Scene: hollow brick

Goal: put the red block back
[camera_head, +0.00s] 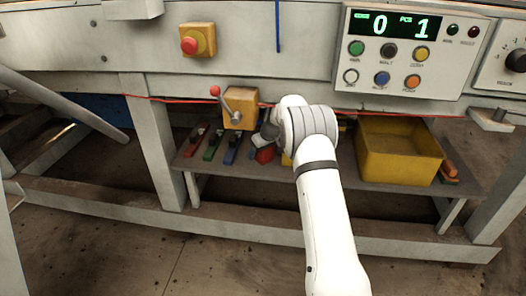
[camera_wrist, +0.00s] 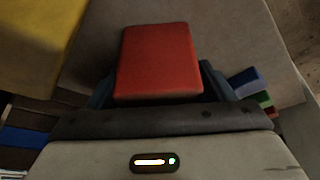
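The red block (camera_wrist: 158,62) fills the middle of the wrist view, with a dark finger of my gripper (camera_wrist: 157,90) close against each side. My gripper appears shut on the block. In the head view, the red block (camera_head: 265,155) shows as a small patch below my wrist, over the low shelf. My wrist and arm hide part of it and most of the fingers there. Red (camera_head: 195,139), green (camera_head: 213,144) and blue (camera_head: 231,149) strips lie side by side on the shelf, left of my gripper.
A yellow box (camera_head: 240,108) with a red-knobbed lever stands behind the strips. The bench and control panel (camera_head: 408,84) overhang the shelf.

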